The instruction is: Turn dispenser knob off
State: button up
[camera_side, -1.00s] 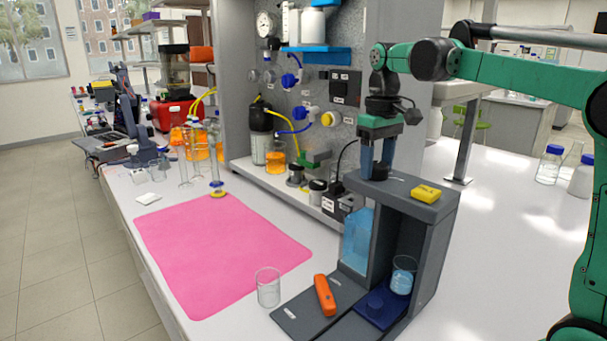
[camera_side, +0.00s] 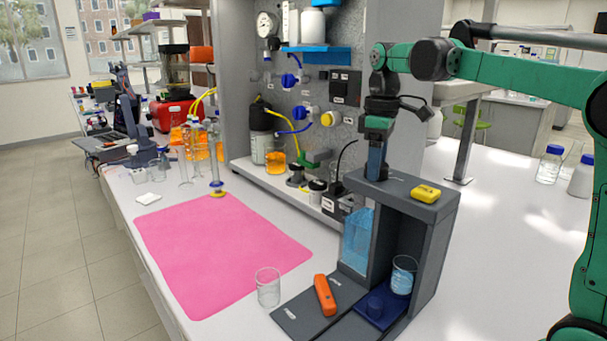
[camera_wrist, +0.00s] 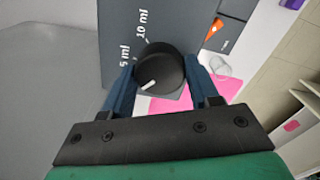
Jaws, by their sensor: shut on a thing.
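The dispenser (camera_side: 428,245) is a dark grey housing with a clear tank of blue liquid (camera_side: 357,240). Its round black knob (camera_wrist: 160,66) is on top, beside the labels "5 ml" and "10 ml". The knob's white mark points down and left in the wrist view, away from both labels. My gripper (camera_side: 376,172) comes straight down onto the dispenser top. In the wrist view my gripper (camera_wrist: 160,80) has a blue finger on each side of the knob and is shut on it. In the side view the fingers hide the knob.
A yellow block (camera_side: 425,193) lies on the dispenser top, right of my gripper. A beaker of blue liquid (camera_side: 402,275) stands inside the dispenser. An orange device (camera_side: 324,295) and an empty beaker (camera_side: 268,287) are in front. A pink mat (camera_side: 215,250) lies left.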

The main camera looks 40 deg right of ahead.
jog(key=o, duration=1.3)
jog(key=shift+c, duration=0.2)
jog(key=shift+r, duration=0.1)
jog(key=shift+r, duration=2.75)
jog(key=a+f+m+t, duration=0.2)
jog(key=a+f+t, duration=0.25)
jog(key=a, duration=0.35)
jog(key=s+a+f+m+t, duration=0.2)
jog(key=s+a+f, duration=0.1)
jog(key=s+f, duration=0.4)
notch_tip(320, 180, down, 3)
jog(key=shift+r+m+t, duration=0.1)
jog(key=shift+m+t, duration=0.2)
jog(key=shift+t, duration=0.05)
